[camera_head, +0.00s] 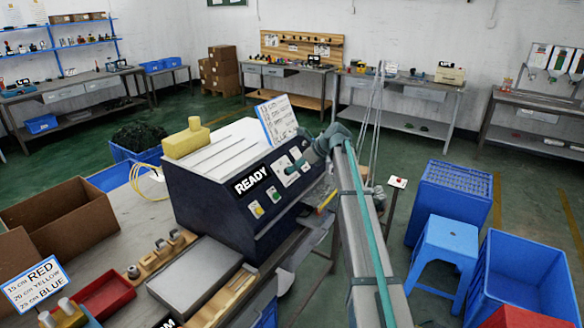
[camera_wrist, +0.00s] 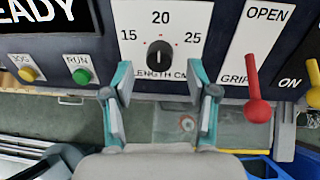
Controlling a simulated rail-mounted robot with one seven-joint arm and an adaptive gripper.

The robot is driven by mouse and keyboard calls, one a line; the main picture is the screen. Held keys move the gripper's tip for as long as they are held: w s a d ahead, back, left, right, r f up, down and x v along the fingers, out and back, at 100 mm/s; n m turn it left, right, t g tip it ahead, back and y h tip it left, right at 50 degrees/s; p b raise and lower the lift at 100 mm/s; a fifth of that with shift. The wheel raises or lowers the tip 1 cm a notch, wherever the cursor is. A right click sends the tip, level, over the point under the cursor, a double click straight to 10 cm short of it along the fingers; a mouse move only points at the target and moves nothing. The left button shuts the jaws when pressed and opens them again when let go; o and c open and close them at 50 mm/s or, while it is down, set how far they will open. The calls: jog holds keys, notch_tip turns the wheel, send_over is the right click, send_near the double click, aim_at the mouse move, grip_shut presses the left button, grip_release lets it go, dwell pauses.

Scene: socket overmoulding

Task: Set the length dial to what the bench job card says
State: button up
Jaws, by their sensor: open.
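The length dial (camera_wrist: 160,56) is a black round knob on a white plate marked 15, 20 and 25, labelled LENGTH CM. Its light mark appears to point up at 20. My gripper (camera_wrist: 159,84) is open, its teal-edged fingers apart below and to either side of the knob, with nothing between them. In the head view my gripper (camera_head: 304,162) is at the machine's front panel and hides part of it. A card (camera_head: 37,284) at the bench's lower left reads 15 cm RED, 20 cm YELLOW, 25 cm BLUE. A sheet (camera_head: 278,120) on the machine has text too small to read surely.
The machine (camera_head: 215,190) shows a READY display (camera_wrist: 45,18). Left of the dial are yellow JOG (camera_wrist: 27,74) and green RUN (camera_wrist: 81,76) buttons. Right of it is a red GRIP lever (camera_wrist: 256,95), close to my right finger. Blue bins (camera_head: 520,275) and a stool (camera_head: 447,250) stand at right.

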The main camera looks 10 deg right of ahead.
jog(key=shift+x, duration=1.35)
grip_shut()
jog(key=shift+n, duration=0.4)
jog(key=n+b, duration=0.1)
jog(key=n, duration=0.4)
jog(key=shift+a+h, duration=0.1)
jog(key=shift+h, duration=0.2)
jog(key=n+b, duration=0.2)
jog(key=n, duration=0.3)
jog(key=shift+n, duration=0.3)
jog(key=shift+t, duration=0.3)
